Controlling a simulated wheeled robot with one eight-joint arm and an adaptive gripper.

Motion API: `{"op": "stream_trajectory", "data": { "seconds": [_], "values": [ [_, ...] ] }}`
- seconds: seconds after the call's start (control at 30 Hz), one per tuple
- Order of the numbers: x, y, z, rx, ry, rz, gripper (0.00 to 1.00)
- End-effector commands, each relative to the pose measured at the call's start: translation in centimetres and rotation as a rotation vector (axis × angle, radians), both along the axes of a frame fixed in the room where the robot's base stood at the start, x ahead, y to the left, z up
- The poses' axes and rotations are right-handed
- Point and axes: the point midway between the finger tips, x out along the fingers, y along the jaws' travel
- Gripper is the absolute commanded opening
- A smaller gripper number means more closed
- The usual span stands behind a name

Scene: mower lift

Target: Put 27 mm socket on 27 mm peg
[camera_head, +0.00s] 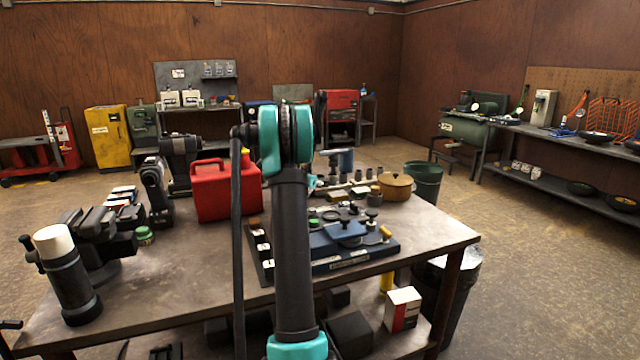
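Several grey metal sockets (357,176) stand in a row near the back edge of the workbench (425,229), right of my arm. They are small in the picture and I cannot read any size marking. I cannot tell which one is the 27 mm socket, which spots are pegs, or which peg is the 27 mm one. My arm rises through the middle of the picture and covers part of the bench behind it. My gripper does not show; it seems hidden behind the arm's own links.
A red fuel can (212,190) stands left of my arm. A dark blue fixture board (352,257) with knobs and clamps lies at the front right. A round tan pot (395,186) stands at the right back. A vise (95,238) and a white-topped cylinder (66,272) fill the left.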

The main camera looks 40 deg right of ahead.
Motion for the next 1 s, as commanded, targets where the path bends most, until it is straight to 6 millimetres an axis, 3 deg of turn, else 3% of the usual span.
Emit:
{"op": "stream_trajectory", "data": {
  "seconds": [0.07, 0.27, 0.7, 1.0],
  "values": [
    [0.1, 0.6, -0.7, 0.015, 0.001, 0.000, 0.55],
    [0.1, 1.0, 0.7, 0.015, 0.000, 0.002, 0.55],
    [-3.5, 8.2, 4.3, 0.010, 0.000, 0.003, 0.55],
    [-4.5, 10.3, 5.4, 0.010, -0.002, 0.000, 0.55]
  ]
}}
